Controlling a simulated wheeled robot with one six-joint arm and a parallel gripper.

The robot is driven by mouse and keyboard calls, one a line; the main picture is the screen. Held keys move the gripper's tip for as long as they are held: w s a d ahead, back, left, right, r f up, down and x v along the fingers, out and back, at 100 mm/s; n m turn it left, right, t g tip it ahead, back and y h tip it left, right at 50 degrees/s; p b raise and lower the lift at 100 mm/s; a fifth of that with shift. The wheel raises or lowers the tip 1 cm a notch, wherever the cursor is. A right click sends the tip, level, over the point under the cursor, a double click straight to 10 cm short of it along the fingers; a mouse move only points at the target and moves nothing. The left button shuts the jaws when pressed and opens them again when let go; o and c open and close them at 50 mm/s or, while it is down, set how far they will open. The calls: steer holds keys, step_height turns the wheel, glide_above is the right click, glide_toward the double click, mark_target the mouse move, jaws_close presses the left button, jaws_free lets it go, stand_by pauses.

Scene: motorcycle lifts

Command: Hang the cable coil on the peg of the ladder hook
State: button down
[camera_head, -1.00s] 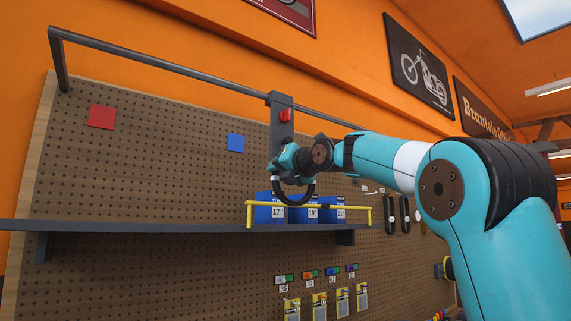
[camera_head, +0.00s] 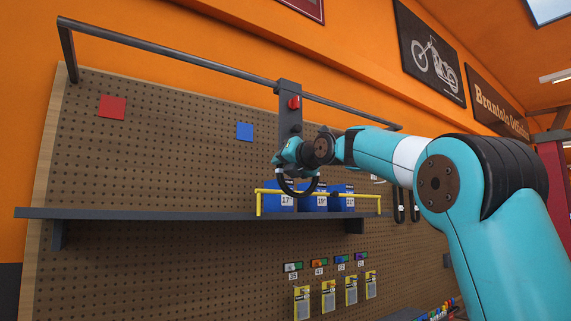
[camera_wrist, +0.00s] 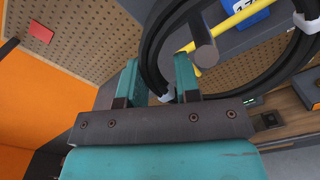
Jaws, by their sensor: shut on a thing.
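The black cable coil (camera_head: 297,192) hangs below my gripper (camera_head: 284,163) in the head view. In the wrist view my gripper (camera_wrist: 160,80) is shut on the coil's near side, and the coil (camera_wrist: 152,45) shows as a large ring with pale ties. The ladder hook (camera_head: 290,122) is a dark upright plate with a red knob, on the long grey rail. A dark round-ended peg (camera_wrist: 205,52) shows within the ring's outline in the wrist view; I cannot tell whether it passes through. My gripper hides the hook's lower part in the head view.
A grey shelf (camera_head: 150,214) with a yellow guard bar (camera_head: 317,193) and blue bins (camera_head: 313,203) is just below the coil. The pegboard (camera_head: 180,130) stands behind. The grey rail (camera_head: 180,53) runs above. The shelf's left part is clear.

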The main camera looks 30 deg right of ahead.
steer(key=c, duration=0.8)
jaws_free()
steer(key=shift+o, duration=0.2)
steer(key=s+b, duration=0.7)
steer(key=s, duration=1)
steer(key=shift+s+d+b, duration=0.2)
steer(key=shift+d+b, duration=0.1)
steer(key=shift+b, duration=0.05)
